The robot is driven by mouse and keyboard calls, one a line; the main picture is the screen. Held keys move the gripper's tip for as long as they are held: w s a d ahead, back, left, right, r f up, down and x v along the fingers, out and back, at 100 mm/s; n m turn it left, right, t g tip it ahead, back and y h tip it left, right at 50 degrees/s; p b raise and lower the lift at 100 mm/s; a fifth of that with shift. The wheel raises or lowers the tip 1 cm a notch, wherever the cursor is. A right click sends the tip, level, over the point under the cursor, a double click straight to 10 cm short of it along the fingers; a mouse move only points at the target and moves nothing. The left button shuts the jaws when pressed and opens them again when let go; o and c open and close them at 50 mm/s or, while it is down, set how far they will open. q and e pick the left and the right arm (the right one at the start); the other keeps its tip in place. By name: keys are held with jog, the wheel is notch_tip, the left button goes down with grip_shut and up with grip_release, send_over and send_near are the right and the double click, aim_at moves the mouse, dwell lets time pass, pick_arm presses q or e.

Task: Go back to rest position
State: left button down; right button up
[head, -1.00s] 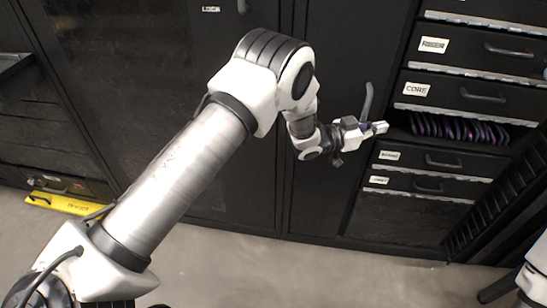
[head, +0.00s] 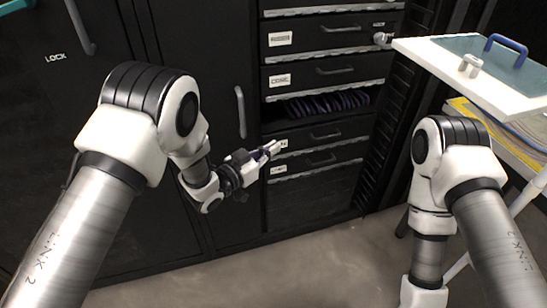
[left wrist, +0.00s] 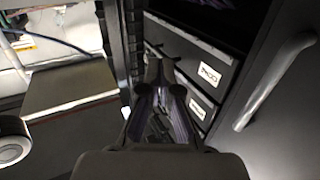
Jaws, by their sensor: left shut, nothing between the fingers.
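My left gripper (head: 268,150) is shut and empty. In the head view it points right, in front of the black drawer cabinet, and its tips overlap the label of a drawer below the open slot. It also shows in the left wrist view (left wrist: 167,75), its fingers together with nothing between them. My right arm (head: 445,190) comes in from the right and bends down; its gripper is not in view.
The drawer cabinet (head: 320,200) has labelled drawers and an open slot holding several dark purple items (head: 325,103). A cabinet door handle (head: 240,110) is close to my left gripper. A white table (head: 450,70) with a blue handle (head: 505,45) stands at the right. The grey floor (head: 270,265) in front is clear.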

pick_arm(q)
jog(key=s+a+f+n+g+y, duration=0.1)
jog(key=s+a+f+n+y, duration=0.2)
jog(key=s+a+f, duration=0.3)
jog(key=s+a+f+n+y, duration=0.25)
jog(key=s+a+f, duration=0.2)
jog(key=f, duration=0.35)
jog(key=s+a+f+n+g+y, duration=0.2)
jog(key=s+a+f+g+y, duration=0.25)
jog(key=s, duration=0.55)
jog(key=s+a+f+n+g+y, duration=0.1)
jog(key=s+a+f+g, duration=0.2)
jog(key=s+a+f, duration=0.5)
jog(key=s+r+g+y+p, duration=0.1)
jog(key=s+g, duration=0.1)
jog(key=s, duration=0.4)
jog(key=s+r+g, duration=0.2)
jog(key=s+g, duration=0.1)
jog(key=s, duration=0.4)
notch_tip(320, 180, up, 12)
jog(key=p, duration=1.2)
jog(key=shift+w+a+f, duration=0.2)
jog(key=shift+w+a, duration=0.1)
jog(key=shift+w, duration=0.15)
jog(key=shift+n+t, duration=0.25)
